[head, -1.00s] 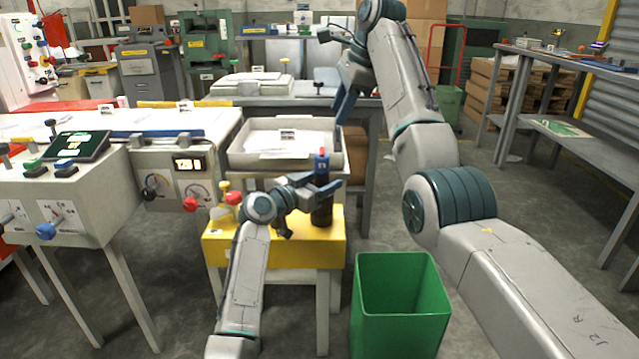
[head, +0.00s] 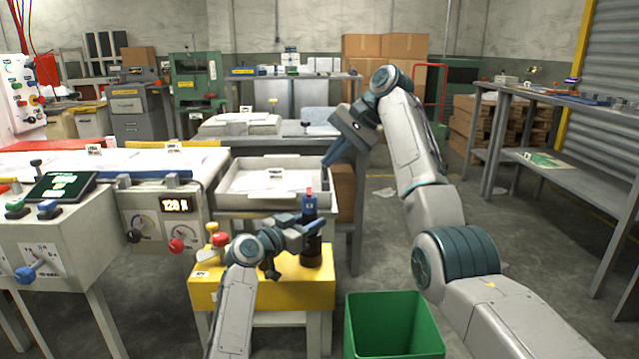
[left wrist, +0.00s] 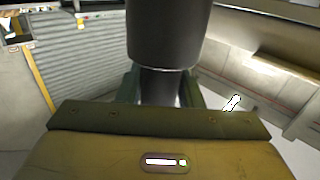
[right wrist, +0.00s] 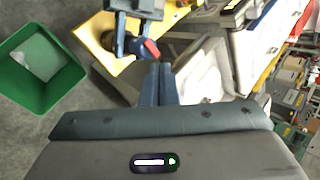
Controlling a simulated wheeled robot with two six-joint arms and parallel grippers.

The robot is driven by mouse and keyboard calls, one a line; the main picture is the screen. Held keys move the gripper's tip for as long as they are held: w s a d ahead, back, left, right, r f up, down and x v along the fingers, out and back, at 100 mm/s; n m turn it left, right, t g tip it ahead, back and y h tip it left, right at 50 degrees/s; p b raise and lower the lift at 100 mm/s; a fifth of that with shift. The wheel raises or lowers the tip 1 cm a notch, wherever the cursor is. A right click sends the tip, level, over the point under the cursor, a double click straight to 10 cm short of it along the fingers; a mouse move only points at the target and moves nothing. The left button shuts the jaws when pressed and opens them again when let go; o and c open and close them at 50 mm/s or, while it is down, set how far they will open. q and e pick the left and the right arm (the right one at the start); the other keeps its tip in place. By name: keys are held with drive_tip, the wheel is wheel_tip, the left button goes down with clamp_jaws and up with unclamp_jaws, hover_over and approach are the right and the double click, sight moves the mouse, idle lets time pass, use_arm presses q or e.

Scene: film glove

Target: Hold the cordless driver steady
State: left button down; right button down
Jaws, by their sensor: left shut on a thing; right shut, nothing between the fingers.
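The cordless driver (head: 312,247) is a dark upright cylinder with a blue upper part and a red tip. It is at the right end of the yellow stand top; whether it touches the top is unclear. My left gripper (head: 306,228) is shut on it from the left. In the left wrist view the fingers close around a narrow neck below its wide dark body (left wrist: 168,30). The blue part and red tip (right wrist: 150,48) show in the right wrist view. My right gripper (head: 329,158) is shut and empty, above and behind the driver, by the tray's right edge.
A pale tray (head: 222,190) with papers stands behind the yellow stand (head: 215,292). A green bin (head: 395,325) stands at front right. A control console (head: 60,235) is at left. Floor is open at right.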

drive_tip(key=d+n+y, duration=0.3)
drive_tip(key=n+y, duration=0.1)
drive_tip(key=n, duration=0.8)
drive_tip(key=d+n+y, duration=0.4)
drive_tip(key=n, duration=0.9)
drive_tip(key=shift+f+g, duration=0.2)
drive_tip(key=shift+g, duration=0.2)
